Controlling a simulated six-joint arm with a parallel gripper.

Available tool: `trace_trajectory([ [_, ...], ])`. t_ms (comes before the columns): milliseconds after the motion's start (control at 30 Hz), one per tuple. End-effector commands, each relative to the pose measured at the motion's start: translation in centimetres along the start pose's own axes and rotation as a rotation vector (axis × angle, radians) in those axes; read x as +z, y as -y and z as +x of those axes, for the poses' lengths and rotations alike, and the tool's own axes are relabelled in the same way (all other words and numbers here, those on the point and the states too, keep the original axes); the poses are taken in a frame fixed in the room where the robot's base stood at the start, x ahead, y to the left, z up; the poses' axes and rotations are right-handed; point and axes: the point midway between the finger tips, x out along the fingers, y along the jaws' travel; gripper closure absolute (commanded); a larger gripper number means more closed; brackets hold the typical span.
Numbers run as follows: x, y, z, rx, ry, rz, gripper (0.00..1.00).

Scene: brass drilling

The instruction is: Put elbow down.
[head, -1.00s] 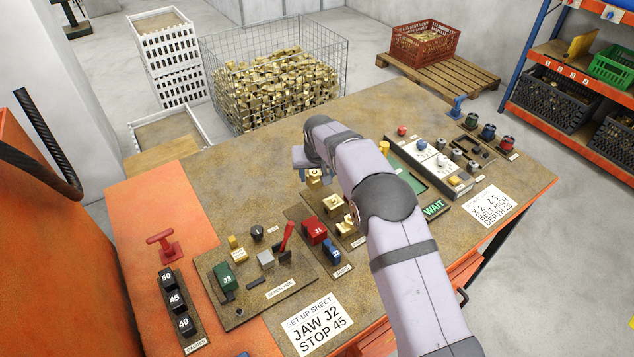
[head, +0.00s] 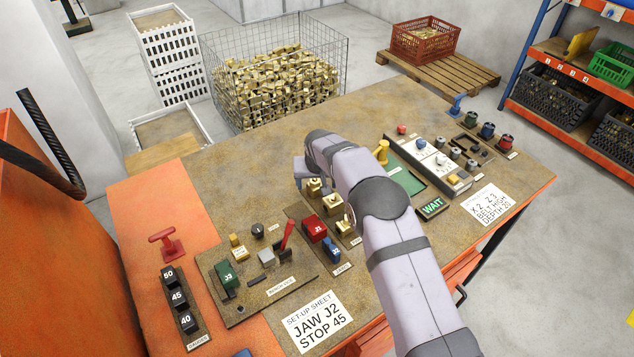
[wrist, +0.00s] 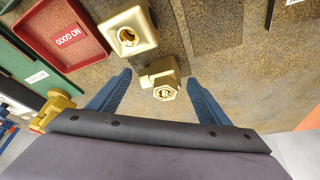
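The brass elbow (wrist: 160,78) rests on the brown bench surface between my spread fingertips in the wrist view, with a gap on each side. In the head view the elbow (head: 313,187) shows just below my gripper (head: 302,172), which the arm partly hides. My gripper (wrist: 158,80) is open, its two blue fingers clear of the elbow. A larger square-topped brass fitting (wrist: 130,30) stands close beside the elbow; it also shows in the head view (head: 326,204).
A red tray (wrist: 93,55) marked "NO GOOD" and a green tray (wrist: 40,75) lie left of the elbow in the wrist view. A yellow object (wrist: 55,108) stands near the left finger. Bare bench (wrist: 240,70) lies to the right.

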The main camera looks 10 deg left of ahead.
Motion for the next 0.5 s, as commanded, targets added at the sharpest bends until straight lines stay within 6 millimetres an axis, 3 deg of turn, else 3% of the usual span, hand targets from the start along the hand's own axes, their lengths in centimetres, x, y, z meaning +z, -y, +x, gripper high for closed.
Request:
trace_trajectory([
  [367,-0.1,0.0,-0.5,0.0,0.0,0.0,0.29],
  [500,-0.2,0.0,-1.6,0.0,-0.001,0.0,0.29],
])
